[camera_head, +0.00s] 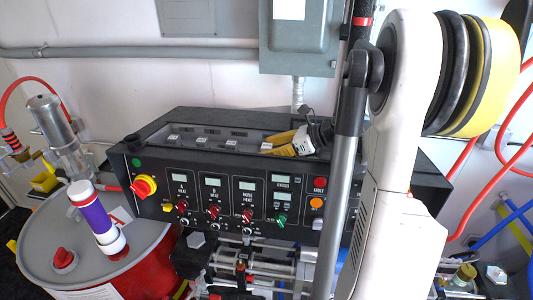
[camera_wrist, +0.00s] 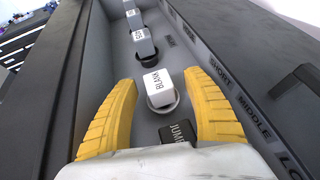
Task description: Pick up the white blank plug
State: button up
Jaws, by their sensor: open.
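In the head view my gripper (camera_head: 290,143) reaches into the right part of the tray on top of the black control box, and the plug there is hidden or too small to tell.
Several other white plugs (camera_wrist: 143,42) stand in a row beyond the blank plug. A black block marked "JUM…" (camera_wrist: 176,133) lies near. The tray wall (camera_wrist: 222,85) rises close by on the right. The control panel (camera_head: 240,200) and a red drum (camera_head: 150,265) stand below.

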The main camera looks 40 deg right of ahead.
aim_at(267, 145)
jog(key=shift+s, duration=0.15)
jog(key=shift+c, duration=1.2)
grip_shut()
jog(key=shift+r, duration=0.1)
jog(key=shift+r, duration=0.6)
notch_tip(267, 145, up, 3)
jog(key=shift+r+p, duration=0.1)
jog(key=shift+p, duration=0.4)
jog(key=s+d+r+p, duration=0.4)
jog(key=s+d+r, duration=0.1)
jog(key=s+r, duration=0.5)
jog(key=shift+s+r+p, duration=0.2)
jog(key=shift+r+p, duration=0.15)
jog(key=shift+r, duration=0.4)
